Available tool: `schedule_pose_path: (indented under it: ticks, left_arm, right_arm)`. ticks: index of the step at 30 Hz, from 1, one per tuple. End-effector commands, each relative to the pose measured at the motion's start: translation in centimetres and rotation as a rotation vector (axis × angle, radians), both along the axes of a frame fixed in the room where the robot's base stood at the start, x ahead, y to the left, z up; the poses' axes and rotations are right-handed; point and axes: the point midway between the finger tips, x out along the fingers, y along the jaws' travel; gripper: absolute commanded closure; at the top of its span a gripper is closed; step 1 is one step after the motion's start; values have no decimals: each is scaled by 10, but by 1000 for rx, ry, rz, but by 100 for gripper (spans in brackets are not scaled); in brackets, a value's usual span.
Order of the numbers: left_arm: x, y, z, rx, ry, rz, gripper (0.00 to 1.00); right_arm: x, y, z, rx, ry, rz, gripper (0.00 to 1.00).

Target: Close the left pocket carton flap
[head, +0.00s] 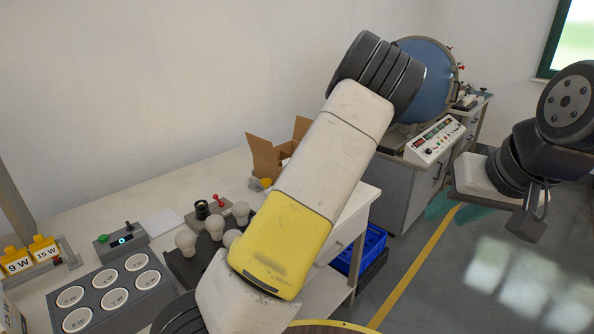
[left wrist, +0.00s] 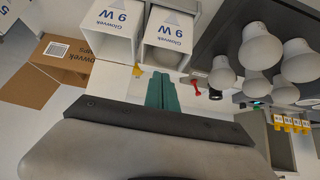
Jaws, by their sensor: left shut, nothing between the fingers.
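In the left wrist view, my left gripper (left wrist: 160,92) shows green fingers shut together with nothing between them. I cannot tell which is the left pocket carton. A brown carton (left wrist: 66,52) with a spread flap lies left of them. In the head view, brown flaps (head: 268,158) show behind my left arm, which hides my left gripper. My right gripper (head: 455,209) is open and empty over the floor.
White bulbs (head: 186,241) stand on a dark tray beside my left arm. A red-knobbed lever device (head: 216,203) is behind them. A blue crate (head: 367,246) sits under the table. Floor at right is clear.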

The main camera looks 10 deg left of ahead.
Motion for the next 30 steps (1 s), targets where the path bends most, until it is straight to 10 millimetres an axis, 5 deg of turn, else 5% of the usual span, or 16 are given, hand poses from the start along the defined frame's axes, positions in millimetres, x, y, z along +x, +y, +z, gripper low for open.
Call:
schedule_pose_path:
  ticks: [13,30]
  left_arm:
    - [-7,-12,-24,1,2,-1,100]
    - [-8,-14,-30,0,1,-1,100]
  right_arm:
    - [0,0,0,0,0,0,64]
    - [0,0,0,0,0,0,64]
